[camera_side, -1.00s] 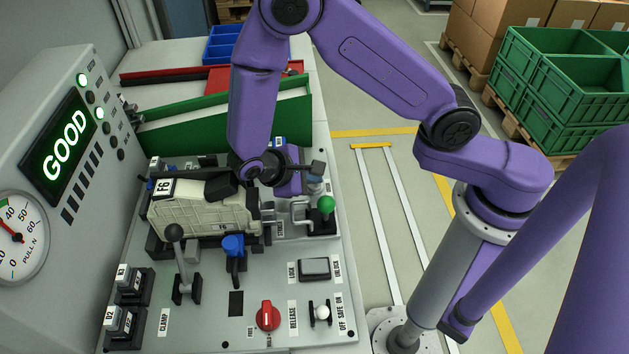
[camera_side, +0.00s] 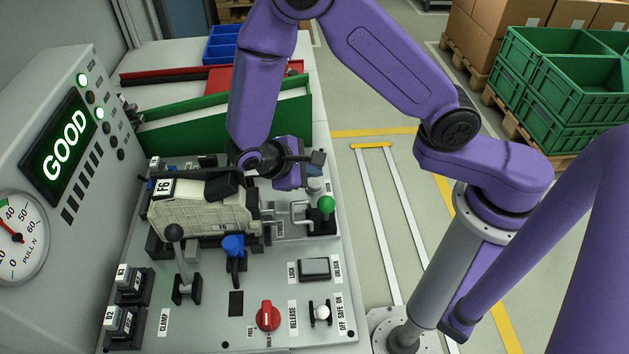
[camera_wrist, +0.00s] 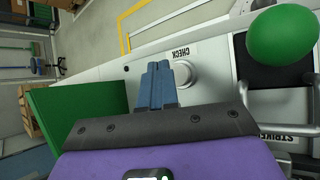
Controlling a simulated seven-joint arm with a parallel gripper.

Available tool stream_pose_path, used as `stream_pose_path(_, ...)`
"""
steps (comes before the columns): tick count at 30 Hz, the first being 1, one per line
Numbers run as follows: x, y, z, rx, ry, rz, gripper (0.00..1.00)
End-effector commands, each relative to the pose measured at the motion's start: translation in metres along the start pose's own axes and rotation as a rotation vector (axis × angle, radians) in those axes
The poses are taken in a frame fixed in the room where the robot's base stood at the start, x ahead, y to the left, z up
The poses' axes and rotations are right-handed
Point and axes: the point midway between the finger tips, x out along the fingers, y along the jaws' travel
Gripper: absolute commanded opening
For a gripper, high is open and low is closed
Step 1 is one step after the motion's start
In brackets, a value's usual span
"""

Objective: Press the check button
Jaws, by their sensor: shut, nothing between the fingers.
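The check button (camera_wrist: 186,73) is a pale round cap beside the CHECK label in the wrist view. In the side view the button (camera_side: 314,186) is a small pale cylinder at the panel's right rear, partly hidden by my gripper (camera_side: 314,171). In the wrist view my gripper (camera_wrist: 158,70) has its blue-grey fingers closed together with nothing between them. The fingertips appear just left of the button there, overlapping its edge. In the side view they are over the button. I cannot tell whether they touch it.
A green ball-topped lever (camera_side: 326,204) stands close in front of the button, with a bent metal handle (camera_side: 300,212) beside it. A cream housing marked F6 (camera_side: 200,213) sits left of them. The lit screen (camera_side: 65,146) reads GOOD. A green-walled chute (camera_side: 225,118) lies behind.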

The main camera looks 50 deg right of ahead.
Motion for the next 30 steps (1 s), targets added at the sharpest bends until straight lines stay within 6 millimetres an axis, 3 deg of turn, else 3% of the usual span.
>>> stream_pose_path(16,-0.031,0.022,0.022,0.001,0.0,-0.001,0.0)
stream_pose_path(30,-0.033,0.024,0.024,0.0,-0.001,0.0,0.0)
